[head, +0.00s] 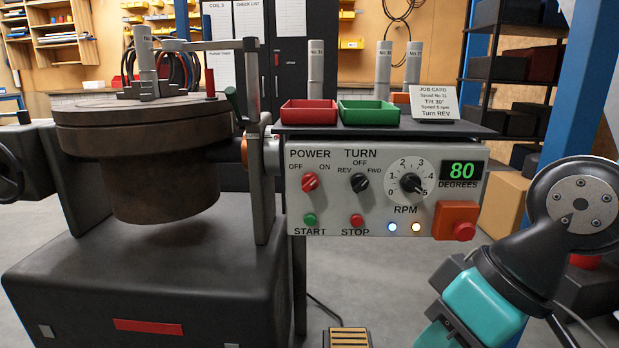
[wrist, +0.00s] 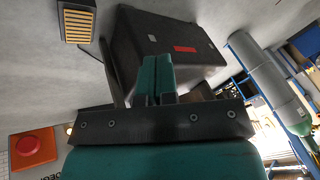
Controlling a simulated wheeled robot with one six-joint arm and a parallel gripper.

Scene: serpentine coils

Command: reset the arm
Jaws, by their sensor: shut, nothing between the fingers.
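My arm (head: 560,235) shows at the lower right of the head view, folded, with a dark joint and a teal link. Its far end is cut off by the frame's lower edge, so the fingers do not show there. In the wrist view my gripper (wrist: 157,65) has its two teal fingers together, shut and empty. Behind the fingers lies the dark machine base (wrist: 200,72) with a red label. I cannot tell how far the fingers are from it.
The control panel (head: 335,205) stands left of my arm, its red emergency stop (head: 463,231) close to it. The display (head: 462,171) reads 80 degrees. A foot pedal (head: 348,339) lies on the floor. A blue post (head: 580,90) rises behind.

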